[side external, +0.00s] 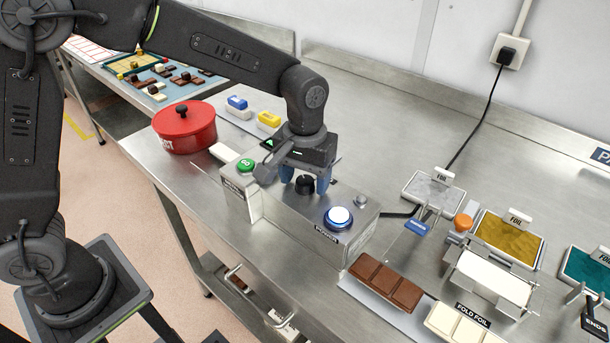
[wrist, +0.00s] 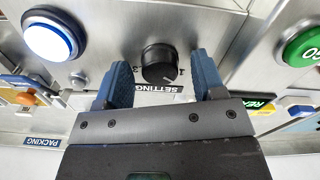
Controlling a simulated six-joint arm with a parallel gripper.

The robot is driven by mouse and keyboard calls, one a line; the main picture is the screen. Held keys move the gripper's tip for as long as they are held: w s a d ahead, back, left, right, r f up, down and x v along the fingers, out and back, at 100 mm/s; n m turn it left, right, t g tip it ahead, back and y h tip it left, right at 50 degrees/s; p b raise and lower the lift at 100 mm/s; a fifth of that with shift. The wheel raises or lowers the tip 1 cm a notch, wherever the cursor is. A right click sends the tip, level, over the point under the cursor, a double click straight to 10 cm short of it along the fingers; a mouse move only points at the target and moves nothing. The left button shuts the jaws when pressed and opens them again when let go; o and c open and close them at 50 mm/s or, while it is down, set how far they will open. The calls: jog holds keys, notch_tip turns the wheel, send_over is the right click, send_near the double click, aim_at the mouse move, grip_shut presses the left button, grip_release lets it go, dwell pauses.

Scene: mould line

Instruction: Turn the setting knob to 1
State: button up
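The setting knob (side external: 305,184) is a small black round knob on top of a grey metal control box (side external: 352,236). In the wrist view the knob (wrist: 159,62) sits between the two blue fingers, above a label reading SETTING (wrist: 150,88). A light pointer mark shows near its lower edge; the number it points at is too small to read. My gripper (side external: 307,184) is over the box, pointing down, with its fingers on either side of the knob. In the wrist view my gripper (wrist: 162,75) is open, with a gap between each finger and the knob.
A green GO button (side external: 246,165) and a lit white-blue button (side external: 339,218) flank the knob on the box. A red pot (side external: 185,128) stands at the left. Chocolate bars (side external: 385,284) and foil trays (side external: 508,240) lie to the right.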

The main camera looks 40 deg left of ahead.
aim_at(304, 180)
jog(key=shift+r, duration=0.1)
notch_tip(304, 180, up, 14)
dwell(0.6)
jog(key=s+a+f+m+t, duration=0.1)
jog(key=s+a+t, duration=0.1)
jog(key=s+a, duration=0.4)
jog(key=s+a+f+m+t, duration=0.2)
jog(key=s+a, duration=0.4)
jog(key=s, duration=0.7)
jog(key=shift+a+t, duration=0.35)
jog(key=shift+t, duration=0.45)
